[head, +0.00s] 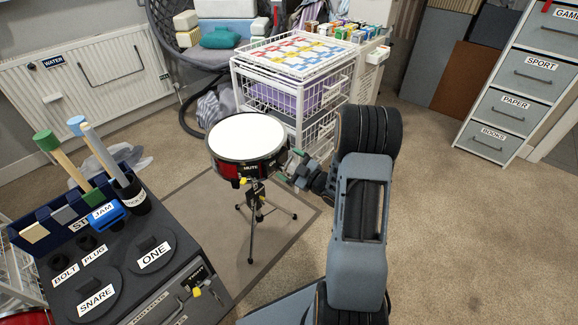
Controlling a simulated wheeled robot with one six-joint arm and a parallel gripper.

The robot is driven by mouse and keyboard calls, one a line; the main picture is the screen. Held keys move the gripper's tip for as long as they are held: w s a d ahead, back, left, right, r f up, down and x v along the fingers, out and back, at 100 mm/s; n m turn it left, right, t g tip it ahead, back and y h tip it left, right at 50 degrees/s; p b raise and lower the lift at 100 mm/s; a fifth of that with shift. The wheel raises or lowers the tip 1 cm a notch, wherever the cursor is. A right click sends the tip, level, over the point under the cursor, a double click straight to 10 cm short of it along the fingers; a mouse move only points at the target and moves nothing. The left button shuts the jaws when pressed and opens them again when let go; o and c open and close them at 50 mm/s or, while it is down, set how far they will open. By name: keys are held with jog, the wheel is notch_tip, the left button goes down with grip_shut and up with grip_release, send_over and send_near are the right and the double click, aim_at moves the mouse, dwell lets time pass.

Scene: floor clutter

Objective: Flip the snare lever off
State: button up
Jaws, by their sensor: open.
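A red snare drum (226,171) with a white head stands on a black tripod stand. A label reading MUTE is on its front side. A small lever with a yellow tip (243,181) shows under the label, at the drum's lower front. Its exact position is too small to tell. My gripper (293,164) is at the drum's right side, close to the rim. Its jaws are open, and nothing shows between them. I cannot tell whether it touches the drum. The drum's right and back sides are partly hidden.
A dark console (130,300) with knobs labelled SNARE and ONE and a yellow-tipped lever stands at front left. A white wire-basket cart (322,130) is behind the drum. A labelled drawer unit (512,103) stands at right. Carpet is clear between my arm and the drawers.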

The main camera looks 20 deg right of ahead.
jog(key=shift+w+a, duration=0.15)
jog(key=shift+w, duration=0.15)
jog(key=c, duration=0.8)
jog(key=m, duration=0.2)
jog(key=shift+d+f+m, duration=0.15)
jog(key=shift+d+m, duration=0.05)
jog(key=shift+m, duration=0.1)
jog(key=shift+c, duration=0.2)
jog(key=o, duration=0.8)
jog(key=shift+o, duration=0.2)
jog(key=shift+p, duration=0.3)
jog(key=p+v, duration=0.2)
jog(key=v, duration=1.1)
jog(key=shift+s+d, duration=0.2)
jog(key=shift+s, duration=0.15)
